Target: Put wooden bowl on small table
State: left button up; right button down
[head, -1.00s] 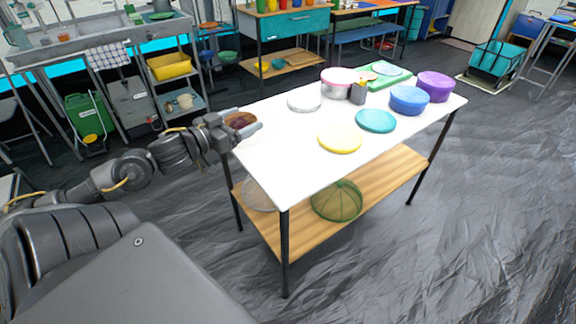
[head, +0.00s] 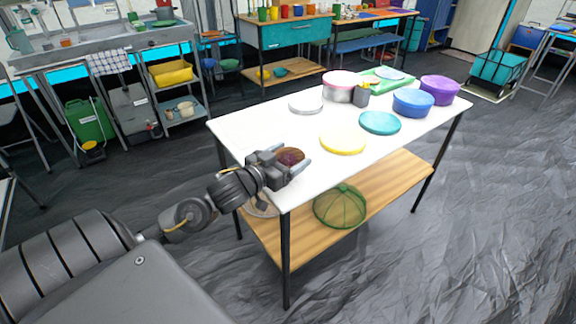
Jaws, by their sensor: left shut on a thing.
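The dark brown wooden bowl (head: 291,156) is held in my left gripper (head: 292,158), which is shut on it. Gripper and bowl overlap the near left part of the white table top (head: 247,132) in the head view. I cannot tell whether the bowl touches the top or hangs just above it. The gripper's fingers hide part of the bowl. My right gripper is out of view.
A yellow lid (head: 342,141), teal lid (head: 380,122), white lid (head: 306,103), pink-rimmed pot (head: 343,93), blue tub (head: 412,104) and purple tub (head: 440,90) occupy the table's middle and right. A green mesh dome (head: 340,206) sits on the lower shelf. The left of the top is clear.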

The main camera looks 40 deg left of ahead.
pick_arm(q)
jog(key=shift+f, duration=0.95)
jog(key=shift+a+f+b, duration=0.1)
jog(key=shift+f+b, duration=0.2)
jog(key=shift+f, duration=0.05)
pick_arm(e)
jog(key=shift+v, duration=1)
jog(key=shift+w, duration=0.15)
pick_arm(q)
jog(key=o, duration=1)
jog(key=shift+o, duration=0.2)
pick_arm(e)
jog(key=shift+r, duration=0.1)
